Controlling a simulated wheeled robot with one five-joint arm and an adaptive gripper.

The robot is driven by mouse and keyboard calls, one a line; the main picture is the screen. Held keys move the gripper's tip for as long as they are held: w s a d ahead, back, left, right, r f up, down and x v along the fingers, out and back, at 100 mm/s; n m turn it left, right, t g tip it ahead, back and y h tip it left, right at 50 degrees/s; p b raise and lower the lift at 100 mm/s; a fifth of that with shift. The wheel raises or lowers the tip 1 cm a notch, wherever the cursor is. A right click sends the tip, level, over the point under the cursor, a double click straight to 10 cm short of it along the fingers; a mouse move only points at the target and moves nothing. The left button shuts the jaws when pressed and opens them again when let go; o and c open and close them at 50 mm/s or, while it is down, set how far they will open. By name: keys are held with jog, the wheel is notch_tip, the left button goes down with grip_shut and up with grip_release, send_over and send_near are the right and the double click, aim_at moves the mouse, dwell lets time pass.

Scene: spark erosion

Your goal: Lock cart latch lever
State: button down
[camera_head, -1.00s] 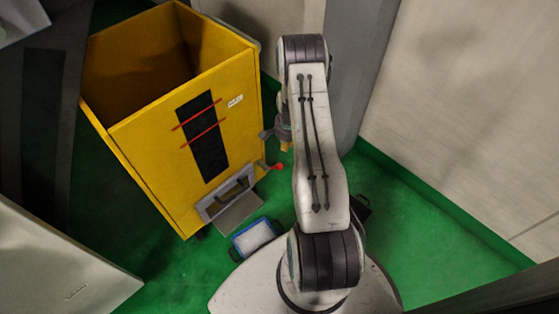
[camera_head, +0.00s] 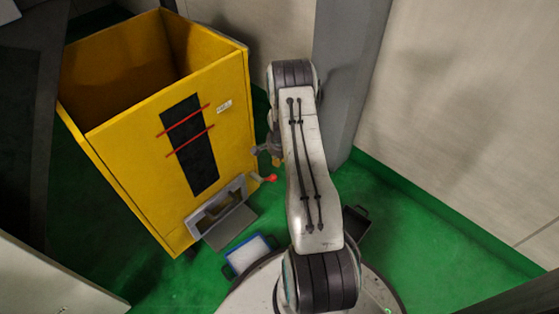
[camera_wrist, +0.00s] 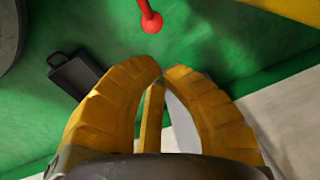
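The yellow cart (camera_head: 215,90) stands at the left in the head view, open at the top. The latch lever's red knob (camera_head: 268,178) sticks out by the cart's lower right edge. The knob also shows at the top of the wrist view (camera_wrist: 152,21), ahead of my fingertips and apart from them. My gripper (camera_wrist: 162,70) has yellow curved fingers with tips nearly together and nothing held between them. In the head view my gripper (camera_head: 277,160) is just above the knob, partly hidden by my arm.
A grey bracket (camera_head: 215,205) sits low on the cart's front. A blue-rimmed tray (camera_head: 248,252) lies on the green floor beside my base. A black case (camera_head: 356,222) lies right of my arm. A grey column (camera_head: 345,85) and pale wall (camera_head: 450,120) stand behind.

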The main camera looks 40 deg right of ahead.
aim_at(271, 178)
jog(key=f+b, duration=0.4)
jog(key=b, duration=0.1)
jog(key=a+f+b, duration=0.1)
jog(key=b, duration=0.2)
jog(key=shift+w+a+f, duration=0.1)
jog(key=shift+w+f, duration=0.3)
jog(key=shift+w+a+f, duration=0.1)
jog(key=shift+a+f, duration=0.35)
jog(key=shift+a, duration=0.1)
jog(key=shift+f, duration=0.15)
jog(key=shift+a+f, duration=0.25)
jog(key=shift+f, duration=0.35)
jog(key=shift+a+f, duration=0.25)
jog(key=shift+f, duration=0.35)
jog(key=shift+s+a+f, duration=0.2)
jog(key=shift+a+f, duration=0.5)
jog(key=shift+w+a+r, duration=0.1)
